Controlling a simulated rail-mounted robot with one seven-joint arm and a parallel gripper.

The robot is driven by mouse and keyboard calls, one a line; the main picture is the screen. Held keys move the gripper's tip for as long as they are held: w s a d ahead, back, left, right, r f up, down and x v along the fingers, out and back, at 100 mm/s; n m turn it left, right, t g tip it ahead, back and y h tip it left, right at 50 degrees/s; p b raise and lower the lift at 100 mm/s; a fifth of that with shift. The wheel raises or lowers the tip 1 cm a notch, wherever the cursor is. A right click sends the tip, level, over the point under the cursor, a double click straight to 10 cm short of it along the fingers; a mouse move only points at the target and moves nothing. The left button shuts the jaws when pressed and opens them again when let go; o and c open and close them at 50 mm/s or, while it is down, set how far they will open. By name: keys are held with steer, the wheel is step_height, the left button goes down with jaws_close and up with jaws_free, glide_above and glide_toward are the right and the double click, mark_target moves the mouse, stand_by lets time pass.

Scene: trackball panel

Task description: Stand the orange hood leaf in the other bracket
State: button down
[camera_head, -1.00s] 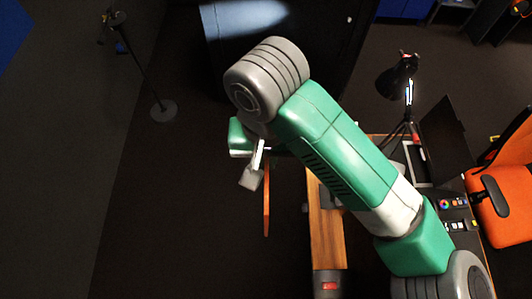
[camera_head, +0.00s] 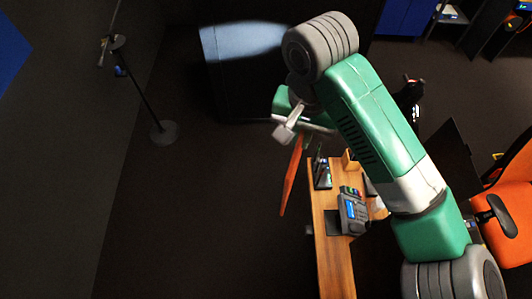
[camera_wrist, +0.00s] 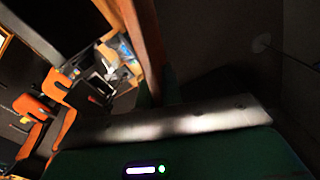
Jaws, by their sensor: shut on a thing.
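The orange hood leaf (camera_head: 291,176) is a long thin strip. In the head view it hangs below my gripper (camera_head: 303,134), slightly tilted, with its lower end to the left. My gripper is shut on its upper end; the fingertips are mostly hidden by the wrist. In the wrist view the leaf (camera_wrist: 149,35) runs up from between the dark fingers (camera_wrist: 157,90). The leaf hangs in the air left of the desk. I cannot make out either bracket clearly; a small dark part (camera_head: 308,230) sits at the desk's left edge.
The wooden desk (camera_head: 336,270) carries a phone (camera_head: 353,213) and other small items. An orange chair (camera_head: 508,205) stands at right. A thin floor stand (camera_head: 143,90) is at upper left, a dark cabinet (camera_head: 235,75) behind. The floor left of the leaf is clear.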

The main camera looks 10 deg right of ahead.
steer(key=d+f+m, duration=0.3)
steer(key=d+m, duration=0.4)
steer(key=d, duration=1.2)
steer(key=s+d+f+m, duration=0.3)
steer(key=s+d, duration=0.3)
steer(key=d, duration=0.2)
steer(key=s+d+f+m, duration=0.4)
steer(key=s+d+f, duration=0.2)
steer(key=d, duration=0.2)
steer(key=shift+d+f, duration=0.15)
steer(key=shift+f, duration=0.1)
